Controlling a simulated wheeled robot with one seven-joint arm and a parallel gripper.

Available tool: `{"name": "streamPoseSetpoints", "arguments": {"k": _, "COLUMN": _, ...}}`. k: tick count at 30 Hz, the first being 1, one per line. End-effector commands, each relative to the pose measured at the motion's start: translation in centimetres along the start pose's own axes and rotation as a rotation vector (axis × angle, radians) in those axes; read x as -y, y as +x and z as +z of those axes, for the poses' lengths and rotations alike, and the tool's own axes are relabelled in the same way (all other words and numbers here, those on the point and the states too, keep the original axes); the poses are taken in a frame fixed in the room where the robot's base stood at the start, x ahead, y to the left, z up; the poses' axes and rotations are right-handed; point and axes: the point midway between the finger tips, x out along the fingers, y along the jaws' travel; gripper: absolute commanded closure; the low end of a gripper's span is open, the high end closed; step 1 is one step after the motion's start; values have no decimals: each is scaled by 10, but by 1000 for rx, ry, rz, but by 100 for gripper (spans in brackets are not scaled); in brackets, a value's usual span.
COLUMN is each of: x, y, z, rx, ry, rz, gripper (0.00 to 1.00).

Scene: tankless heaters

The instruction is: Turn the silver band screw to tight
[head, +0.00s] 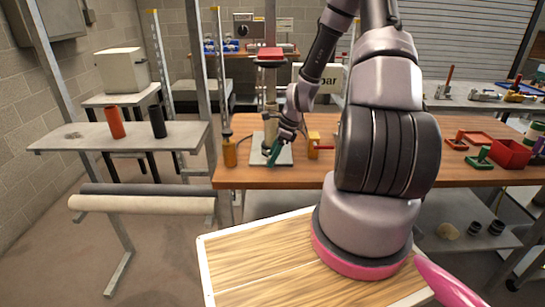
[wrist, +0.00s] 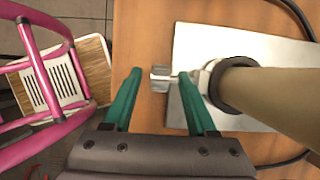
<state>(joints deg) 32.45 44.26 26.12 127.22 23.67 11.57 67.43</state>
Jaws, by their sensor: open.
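The silver band screw (wrist: 161,79) sticks out to the left from a pale clamp piece (wrist: 206,80) in the wrist view. Beside that piece, a dark band (wrist: 219,86) goes around a tan upright post (wrist: 275,92). The post stands over a grey metal plate (wrist: 222,42) on the wooden bench. My gripper (wrist: 161,74) is open, with its green fingers on either side of the screw head and a visible gap on the left. I cannot tell whether the right finger touches the shank. In the head view, my gripper (head: 273,156) is low over the plate (head: 285,158); the screw is too small to make out.
An amber bottle (head: 230,153) stands left of the plate. A yellow block with a red handle (head: 313,146) stands close on its right. Red trays (head: 510,153) and green parts lie farther right. A dark cable (wrist: 299,18) curves near the plate.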

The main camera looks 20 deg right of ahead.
Motion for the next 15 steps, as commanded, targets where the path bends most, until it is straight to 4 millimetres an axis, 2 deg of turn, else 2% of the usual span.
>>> {"name": "streamPoseSetpoints", "arguments": {"k": 2, "x": 0, "y": 0, "z": 0, "rx": 0, "ry": 0, "rz": 0, "gripper": 43}}
{"name": "streamPoseSetpoints", "arguments": {"k": 3, "x": 0, "y": 0, "z": 0, "rx": 0, "ry": 0, "rz": 0, "gripper": 50}}
{"name": "streamPoseSetpoints", "arguments": {"k": 7, "x": 0, "y": 0, "z": 0, "rx": 0, "ry": 0, "rz": 0, "gripper": 100}}
{"name": "streamPoseSetpoints", "arguments": {"k": 15, "x": 0, "y": 0, "z": 0, "rx": 8, "ry": 2, "rz": 0, "gripper": 100}}
